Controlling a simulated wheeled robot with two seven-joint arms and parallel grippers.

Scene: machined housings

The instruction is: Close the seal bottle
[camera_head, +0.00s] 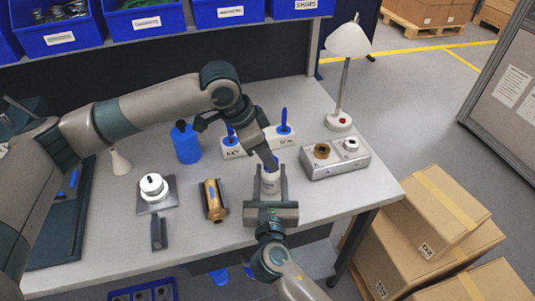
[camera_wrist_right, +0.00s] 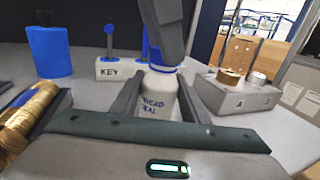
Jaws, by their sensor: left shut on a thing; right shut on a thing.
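The white seal bottle (camera_head: 271,183) stands upright near the table's front right. In the right wrist view the bottle (camera_wrist_right: 158,97) shows blue lettering. My right gripper (camera_head: 271,177) is shut on the bottle's body from the front, one finger on each side. My left gripper (camera_head: 271,163) comes down from above onto the bottle's top. It also shows in the right wrist view (camera_wrist_right: 165,48), shut on the blue cap (camera_wrist_right: 161,69). Most of the cap is hidden by the fingers; I cannot tell how far it is screwed on.
A brass cylinder (camera_head: 212,199) in a holder and a white round part (camera_head: 153,186) on a grey plate lie left of the bottle. Behind are a blue bottle (camera_head: 186,144) and a white KEY block (camera_head: 232,151). A grey fixture (camera_head: 335,163) and lamp (camera_head: 341,119) stand right.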

